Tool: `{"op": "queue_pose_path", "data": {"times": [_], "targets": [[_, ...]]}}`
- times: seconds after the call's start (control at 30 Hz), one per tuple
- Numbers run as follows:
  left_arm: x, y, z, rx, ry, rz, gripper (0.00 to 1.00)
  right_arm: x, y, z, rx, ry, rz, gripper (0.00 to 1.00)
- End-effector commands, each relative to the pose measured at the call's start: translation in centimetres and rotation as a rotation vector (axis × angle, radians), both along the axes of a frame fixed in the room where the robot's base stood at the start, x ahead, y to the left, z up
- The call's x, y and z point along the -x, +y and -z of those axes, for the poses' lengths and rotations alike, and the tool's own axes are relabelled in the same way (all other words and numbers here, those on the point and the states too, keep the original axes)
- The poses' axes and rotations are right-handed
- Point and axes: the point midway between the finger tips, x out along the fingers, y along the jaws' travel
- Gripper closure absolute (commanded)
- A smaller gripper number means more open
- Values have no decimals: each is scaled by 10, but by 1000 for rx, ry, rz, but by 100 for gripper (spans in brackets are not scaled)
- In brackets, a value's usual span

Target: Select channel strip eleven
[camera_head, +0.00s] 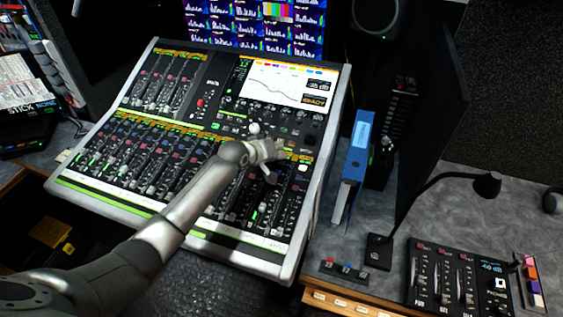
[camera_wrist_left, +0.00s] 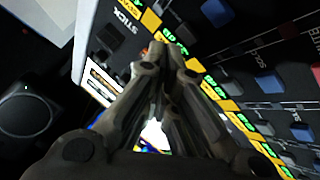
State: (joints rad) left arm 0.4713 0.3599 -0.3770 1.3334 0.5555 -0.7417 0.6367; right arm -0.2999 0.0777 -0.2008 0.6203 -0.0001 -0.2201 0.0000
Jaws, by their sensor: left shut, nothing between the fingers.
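A large mixing console (camera_head: 321,165) with rows of channel strips, faders and a lit screen (camera_head: 283,84) fills the middle of the head view. My left gripper (camera_head: 281,150) is shut and empty, over the right part of the console near the top of the lower strips. In the left wrist view its closed fingertips (camera_wrist_left: 164,50) lie over or close by a row of yellow-and-green channel labels (camera_wrist_left: 217,92); I cannot tell if they touch. Blue-grey buttons (camera_wrist_left: 268,83) show beside that row. Strip numbers are unreadable, and my arm hides some strips. My right gripper is not in view.
A blue binder (camera_head: 353,165) stands right of the console. A desk lamp (camera_head: 487,184) and a small control panel (camera_head: 447,280) are further right. A monitor (camera_head: 235,25) with coloured graphs is behind. A speaker (camera_head: 376,14) is at the top right.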

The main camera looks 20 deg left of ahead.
Motion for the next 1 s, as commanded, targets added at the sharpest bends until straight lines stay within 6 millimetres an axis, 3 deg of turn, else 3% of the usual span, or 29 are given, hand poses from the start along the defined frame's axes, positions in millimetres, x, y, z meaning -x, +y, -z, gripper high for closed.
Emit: {"op": "queue_pose_path", "data": {"times": [1.0], "targets": [[-1, 0, 8, 0, 1, 0, 100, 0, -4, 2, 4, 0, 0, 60]]}}
